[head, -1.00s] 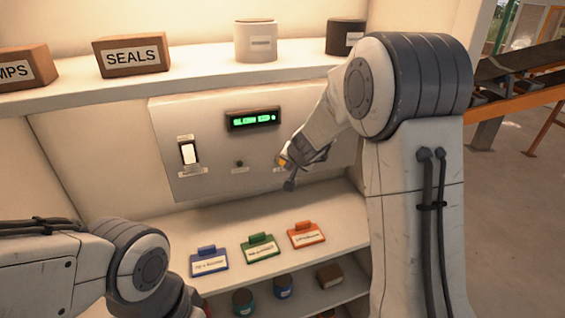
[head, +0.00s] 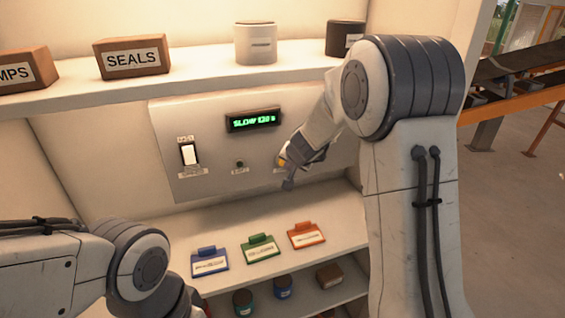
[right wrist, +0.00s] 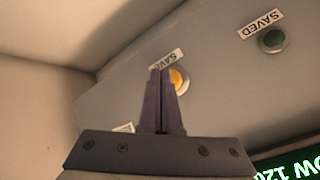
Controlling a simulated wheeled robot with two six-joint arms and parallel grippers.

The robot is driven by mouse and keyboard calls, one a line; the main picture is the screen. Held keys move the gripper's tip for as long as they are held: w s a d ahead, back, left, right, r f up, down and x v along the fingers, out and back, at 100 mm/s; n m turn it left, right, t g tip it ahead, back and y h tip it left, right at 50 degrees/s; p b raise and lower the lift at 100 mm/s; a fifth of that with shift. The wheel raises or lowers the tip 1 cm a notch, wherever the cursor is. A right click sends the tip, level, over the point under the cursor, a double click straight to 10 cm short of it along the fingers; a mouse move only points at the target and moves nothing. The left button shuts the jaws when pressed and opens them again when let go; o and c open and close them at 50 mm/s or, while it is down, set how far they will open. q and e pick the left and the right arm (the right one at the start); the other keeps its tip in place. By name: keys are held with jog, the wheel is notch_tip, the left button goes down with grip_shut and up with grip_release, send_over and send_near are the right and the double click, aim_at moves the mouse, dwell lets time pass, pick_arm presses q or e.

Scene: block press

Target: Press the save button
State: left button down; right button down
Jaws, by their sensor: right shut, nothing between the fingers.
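The save button (right wrist: 177,79) is a round orange-yellow button in a metal ring under the SAVE label (right wrist: 166,59). In the head view it shows as a small yellow spot (head: 281,162), mostly hidden by my right gripper. My right gripper (right wrist: 160,72) is shut and empty, its fingers pointing at the panel. The fingertips overlap the left edge of the button in the right wrist view; I cannot tell whether they touch it. The SAVED lamp (right wrist: 272,40) is dark green; it also shows in the head view (head: 240,164). My left gripper is out of view.
The grey panel (head: 215,125) carries a white rocker switch (head: 189,154) and a green-lettered display (head: 254,120) reading about "SLOW 120 s". Colored clipboards (head: 261,248) lie on the shelf below. A shelf above holds a SEALS box (head: 132,58) and canisters (head: 256,43).

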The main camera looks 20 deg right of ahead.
jog(key=shift+w+p, duration=0.3)
jog(key=shift+w, duration=0.35)
dwell(0.7)
jog(key=shift+s, duration=0.1)
jog(key=shift+s+b, duration=0.55)
jog(key=shift+s, duration=0.3)
jog(key=s+b, duration=0.2)
jog(key=s, duration=0.3)
jog(key=shift+d, duration=0.1)
